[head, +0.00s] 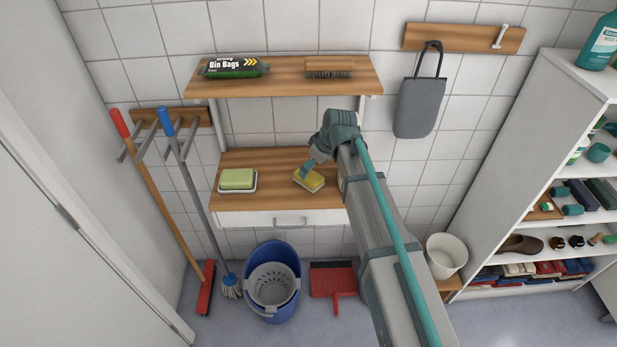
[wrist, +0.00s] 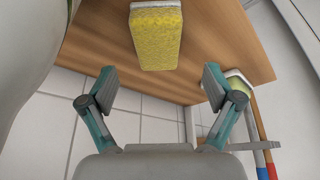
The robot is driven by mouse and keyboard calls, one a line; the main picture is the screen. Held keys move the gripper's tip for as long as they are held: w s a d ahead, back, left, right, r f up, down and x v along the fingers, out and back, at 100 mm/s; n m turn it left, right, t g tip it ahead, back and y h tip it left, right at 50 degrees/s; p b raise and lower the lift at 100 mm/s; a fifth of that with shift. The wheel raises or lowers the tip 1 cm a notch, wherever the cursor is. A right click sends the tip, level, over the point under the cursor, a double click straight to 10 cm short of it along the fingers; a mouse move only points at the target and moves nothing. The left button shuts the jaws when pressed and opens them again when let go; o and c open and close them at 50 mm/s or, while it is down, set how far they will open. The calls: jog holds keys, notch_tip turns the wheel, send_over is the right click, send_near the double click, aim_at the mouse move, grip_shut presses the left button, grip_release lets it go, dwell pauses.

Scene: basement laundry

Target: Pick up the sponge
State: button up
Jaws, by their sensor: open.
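The yellow sponge (head: 311,181) with a pale layer lies on the wooden lower shelf (head: 270,200), right of its middle. In the wrist view the sponge (wrist: 157,38) sits ahead of my fingertips, lined up with the gap between them. My gripper (head: 308,168) is at the sponge in the head view, partly hiding it. In the wrist view my gripper (wrist: 160,82) is open, with its two fingers wide apart and nothing between them.
A green soap block (head: 237,179) on a white dish lies left on the same shelf. The upper shelf (head: 290,83) above holds bin bags (head: 233,67) and a brush (head: 328,67). A mop, a broom and a blue bucket (head: 273,262) stand below and left.

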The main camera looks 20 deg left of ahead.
aim_at(309, 175)
jog(key=shift+w+p+x, duration=0.1)
jog(key=shift+p+x, duration=0.55)
jog(key=shift+x, duration=0.75)
jog(key=shift+w+p+x, duration=0.15)
jog(key=shift+p+x, duration=0.5)
jog(key=shift+x, duration=0.7)
jog(key=shift+a+f, duration=0.15)
jog(key=shift+f, duration=0.45)
jog(key=shift+f, duration=0.25)
jog(key=c, duration=1.1)
jog(key=shift+r, duration=0.15)
